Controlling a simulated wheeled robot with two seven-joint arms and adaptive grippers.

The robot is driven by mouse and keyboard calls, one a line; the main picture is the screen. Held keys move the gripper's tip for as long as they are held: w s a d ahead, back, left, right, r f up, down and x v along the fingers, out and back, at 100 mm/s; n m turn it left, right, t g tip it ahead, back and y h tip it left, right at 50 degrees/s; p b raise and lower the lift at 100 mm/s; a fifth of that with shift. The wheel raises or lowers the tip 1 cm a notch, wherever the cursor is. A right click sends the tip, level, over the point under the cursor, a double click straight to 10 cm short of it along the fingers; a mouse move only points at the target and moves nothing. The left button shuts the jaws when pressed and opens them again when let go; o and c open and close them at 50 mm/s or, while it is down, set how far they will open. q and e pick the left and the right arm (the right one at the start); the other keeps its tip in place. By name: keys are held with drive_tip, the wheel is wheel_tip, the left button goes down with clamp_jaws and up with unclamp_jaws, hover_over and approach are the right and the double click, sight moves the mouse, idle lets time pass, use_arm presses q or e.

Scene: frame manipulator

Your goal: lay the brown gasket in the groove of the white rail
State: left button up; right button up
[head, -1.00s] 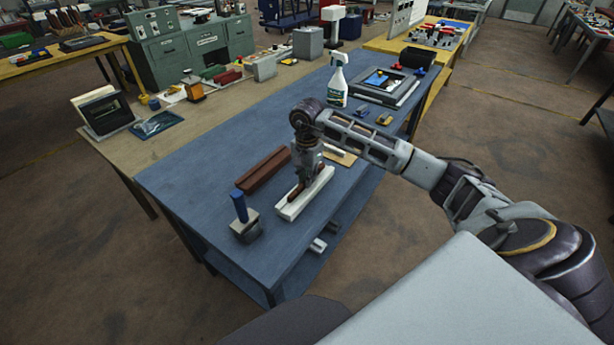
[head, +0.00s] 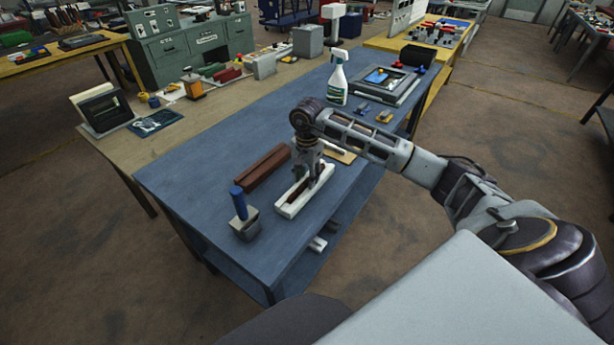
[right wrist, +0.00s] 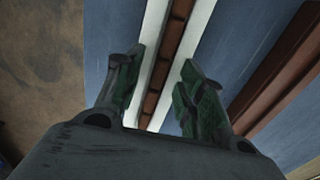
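The white rail (head: 285,210) lies on the blue table. In the right wrist view, the white rail (right wrist: 197,30) runs lengthwise below my gripper. The brown gasket (head: 297,196) lies along the rail's groove; in the right wrist view, the gasket (right wrist: 168,50) shows as a segmented brown strip between the two white walls. Whether it is fully seated along its whole length I cannot tell. My right gripper (head: 312,181) is above the rail. In the right wrist view, the gripper (right wrist: 160,70) has its fingers spread, with nothing gripped. My left gripper is not in view.
A dark brown bar (head: 263,167) lies beside the rail, also seen in the right wrist view (right wrist: 285,70). A grey block with a blue handle (head: 243,215) stands near the rail's near end. A spray bottle (head: 338,82) and a framed tray (head: 400,90) are further back. The table's left part is clear.

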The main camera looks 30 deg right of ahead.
wheel_tip(320, 180, up, 12)
idle(1.1)
idle(1.0)
